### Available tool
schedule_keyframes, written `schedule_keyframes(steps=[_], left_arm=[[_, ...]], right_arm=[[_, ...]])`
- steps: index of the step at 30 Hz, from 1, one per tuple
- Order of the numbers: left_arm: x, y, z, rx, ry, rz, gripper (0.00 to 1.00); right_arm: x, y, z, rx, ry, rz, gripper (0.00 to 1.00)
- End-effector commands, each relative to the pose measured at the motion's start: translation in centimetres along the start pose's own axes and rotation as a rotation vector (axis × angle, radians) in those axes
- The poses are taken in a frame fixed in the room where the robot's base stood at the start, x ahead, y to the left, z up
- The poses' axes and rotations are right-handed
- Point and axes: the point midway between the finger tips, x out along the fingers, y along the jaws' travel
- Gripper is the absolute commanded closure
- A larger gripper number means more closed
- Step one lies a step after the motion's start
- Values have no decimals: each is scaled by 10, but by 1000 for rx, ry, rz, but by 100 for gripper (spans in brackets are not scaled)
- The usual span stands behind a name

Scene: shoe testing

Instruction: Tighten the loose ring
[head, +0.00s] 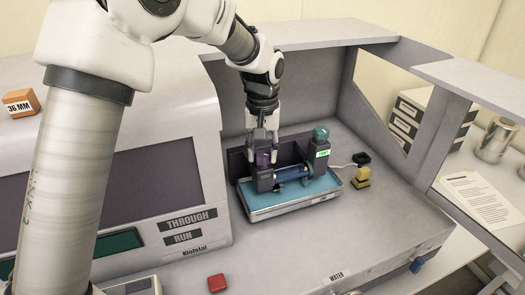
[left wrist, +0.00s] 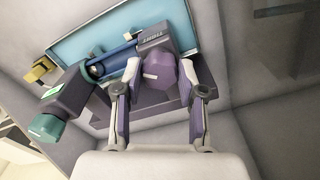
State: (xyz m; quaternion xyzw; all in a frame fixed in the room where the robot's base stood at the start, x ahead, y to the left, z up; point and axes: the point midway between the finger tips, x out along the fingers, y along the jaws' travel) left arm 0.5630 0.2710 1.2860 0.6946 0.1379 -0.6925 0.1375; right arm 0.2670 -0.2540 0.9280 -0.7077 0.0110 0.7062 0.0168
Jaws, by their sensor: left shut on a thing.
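My left gripper (head: 263,143) reaches down from above and is shut on a purple ring (head: 263,158) at the near left end of a small fixture. In the left wrist view, the two fingers stand on either side of the purple ring (left wrist: 160,70), which has a pale mark on it. Beside it, lettering that seems to read "TIGHT" shows on the purple housing (left wrist: 152,38). A blue cylinder (head: 292,173) runs from the housing to a dark block (head: 320,152) with a green label and a green dome. The fixture stands in a blue-floored tray (head: 285,208). My right gripper is out of view.
A yellow piece (head: 360,181) with a black top stands right of the tray. A grey upright wall (head: 355,85) rises at the right, and the machine housing (head: 165,170) stands at the left. A red button (head: 217,283) is in front.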

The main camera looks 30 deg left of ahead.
Motion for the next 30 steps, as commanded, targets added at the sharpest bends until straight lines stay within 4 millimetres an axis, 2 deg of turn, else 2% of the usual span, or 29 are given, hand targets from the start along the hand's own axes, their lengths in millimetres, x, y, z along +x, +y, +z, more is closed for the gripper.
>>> schedule_keyframes(steps=[18, 30], left_arm=[[2, 0, 0, 577, -2, 0, 95], [3, 1, 1, 842, -4, 1, 95]], right_arm=[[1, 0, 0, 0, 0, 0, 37], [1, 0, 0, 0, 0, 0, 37]])
